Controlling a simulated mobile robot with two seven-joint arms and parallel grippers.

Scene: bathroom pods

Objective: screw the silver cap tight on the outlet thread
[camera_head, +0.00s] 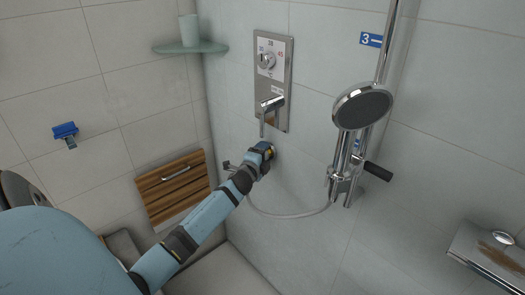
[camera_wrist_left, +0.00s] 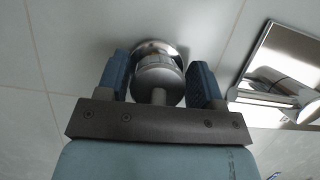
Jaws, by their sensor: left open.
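In the left wrist view a silver, round, stepped piece, seemingly the cap (camera_wrist_left: 158,82), sits in front of a shiny round flange (camera_wrist_left: 152,46) on the tiled wall. My left gripper (camera_wrist_left: 160,66) is open, with one blue finger on each side of the cap. I cannot tell whether either finger touches it. The outlet thread is hidden behind the cap. In the head view my left gripper (camera_head: 267,150) is at the wall below the mixer plate, and it hides the cap there. My right gripper is not in view.
The chrome mixer plate (camera_head: 272,80) with its lever (camera_head: 268,112) is just above my left gripper. A shower hose (camera_head: 292,215) hangs below it. The hand shower (camera_head: 362,107) and its rail are to the right. A wooden panel (camera_head: 176,188) is at the left.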

